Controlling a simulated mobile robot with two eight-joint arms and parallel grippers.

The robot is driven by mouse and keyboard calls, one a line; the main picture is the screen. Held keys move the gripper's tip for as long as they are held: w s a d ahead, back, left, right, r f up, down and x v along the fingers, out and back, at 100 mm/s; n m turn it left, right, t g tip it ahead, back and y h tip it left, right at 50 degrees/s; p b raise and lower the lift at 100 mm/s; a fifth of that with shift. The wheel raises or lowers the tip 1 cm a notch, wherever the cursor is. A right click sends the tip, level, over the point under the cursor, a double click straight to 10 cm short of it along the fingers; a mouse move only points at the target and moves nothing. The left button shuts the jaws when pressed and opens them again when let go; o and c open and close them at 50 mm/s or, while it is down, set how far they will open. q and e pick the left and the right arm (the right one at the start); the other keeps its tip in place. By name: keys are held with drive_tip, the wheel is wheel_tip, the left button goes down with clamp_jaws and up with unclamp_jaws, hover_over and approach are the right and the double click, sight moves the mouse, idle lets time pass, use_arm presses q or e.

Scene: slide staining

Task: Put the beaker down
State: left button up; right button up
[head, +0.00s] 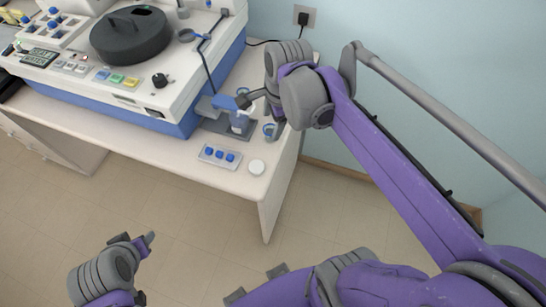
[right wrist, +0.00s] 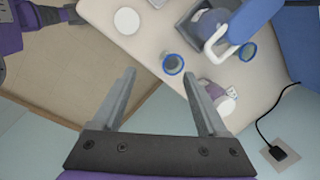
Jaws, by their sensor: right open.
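A small blue-rimmed beaker (head: 269,131) stands on the white table near its right edge. A blue-rimmed vessel shows beyond my fingertips in the right wrist view (right wrist: 173,64). My right gripper (head: 261,112) is near the beaker in the head view; in the right wrist view its two fingers (right wrist: 163,85) are spread with nothing between them. A second blue-rimmed vessel (right wrist: 247,52) and a whitish round object (right wrist: 226,103) lie farther right there, the latter partly behind a finger. My left gripper (head: 142,246) is low, off the table; its jaw opening is unclear.
A blue-and-grey stand (head: 213,126) is left of the beaker. A white block with blue knobs (head: 219,156) and a round white disc (head: 256,167) lie near the front edge. The large staining machine (head: 118,105) fills the table's left. The table's right edge is close.

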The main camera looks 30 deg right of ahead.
drive_tip(key=s+a+f+n+t, duration=0.1)
drive_tip(key=s+a+f+n, duration=0.1)
drive_tip(key=n, duration=0.8)
drive_tip(key=s+a+f+n+t, duration=0.2)
drive_tip(key=s+f+n, duration=0.3)
drive_tip(key=n, duration=0.5)
drive_tip(key=shift+s+a+f, duration=0.3)
drive_tip(key=shift+s+a, duration=0.2)
drive_tip(key=shift+s, duration=0.55)
